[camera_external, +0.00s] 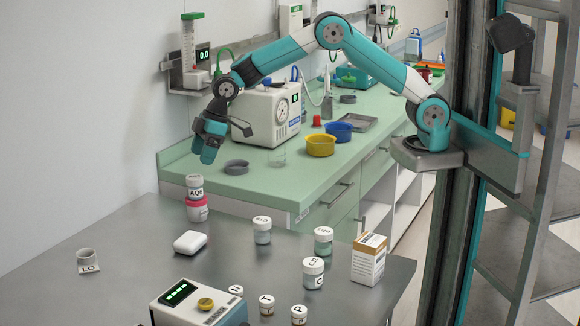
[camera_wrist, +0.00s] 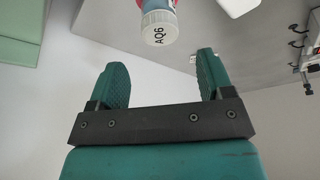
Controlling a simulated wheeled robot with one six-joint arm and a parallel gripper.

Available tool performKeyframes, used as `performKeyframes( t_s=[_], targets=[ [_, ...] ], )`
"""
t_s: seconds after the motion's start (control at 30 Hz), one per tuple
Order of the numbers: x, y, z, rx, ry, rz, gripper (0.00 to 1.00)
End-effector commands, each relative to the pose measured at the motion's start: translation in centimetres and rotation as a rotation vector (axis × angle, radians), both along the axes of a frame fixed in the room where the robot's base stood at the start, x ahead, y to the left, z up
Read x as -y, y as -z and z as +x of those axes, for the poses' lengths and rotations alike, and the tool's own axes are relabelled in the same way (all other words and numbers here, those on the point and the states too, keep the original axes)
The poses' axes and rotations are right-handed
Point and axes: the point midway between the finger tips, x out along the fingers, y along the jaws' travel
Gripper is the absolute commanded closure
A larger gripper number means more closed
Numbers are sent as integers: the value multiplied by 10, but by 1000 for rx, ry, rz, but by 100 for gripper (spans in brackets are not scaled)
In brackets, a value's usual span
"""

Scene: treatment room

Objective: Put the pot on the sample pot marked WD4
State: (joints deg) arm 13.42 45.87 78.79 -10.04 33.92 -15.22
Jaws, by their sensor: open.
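A white-lidded pot marked AQ6 (camera_external: 195,192) stands on a pink-and-white pot (camera_external: 197,210) at the back left of the grey table. The AQ6 lid (camera_wrist: 159,36) faces the camera in the wrist view, just beyond the fingertips. My gripper (camera_external: 208,158) is open and empty, pointing down above the AQ6 pot and apart from it; its two teal fingers (camera_wrist: 162,72) are spread. Other lidded pots stand on the table: one at the middle (camera_external: 262,231), one with a green band (camera_external: 323,241), and one in front of that (camera_external: 313,273). No WD4 mark is readable.
A small grey cup marked LO (camera_external: 88,263), a white case (camera_external: 190,242), a device with a green display (camera_external: 200,306), small pots (camera_external: 266,306) and a carton (camera_external: 369,260) share the table. The green bench (camera_external: 270,188) behind holds bowls and a machine. The left table is mostly clear.

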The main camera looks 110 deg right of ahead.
Motion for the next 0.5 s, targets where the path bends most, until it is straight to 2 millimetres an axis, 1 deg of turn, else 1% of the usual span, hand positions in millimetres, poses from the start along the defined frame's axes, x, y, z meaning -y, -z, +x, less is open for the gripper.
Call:
performKeyframes(
  t_s=[0.03,0.17,0.23,0.27,0.37,0.4,0.47,0.5],
  targets=[
    [1,-7,-3,2,0,-1,26],
    [0,-19,-8,1,-3,1,26],
    [-10,-28,-14,-2,-15,7,26],
    [-17,-33,-19,-6,-24,11,26],
    [-62,-58,-49,-25,-83,39,26],
    [-86,-70,-69,-37,-113,54,26],
    [-124,-88,-107,-59,-169,80,26],
    [-148,-98,-137,-78,-208,97,26]
  ],
)
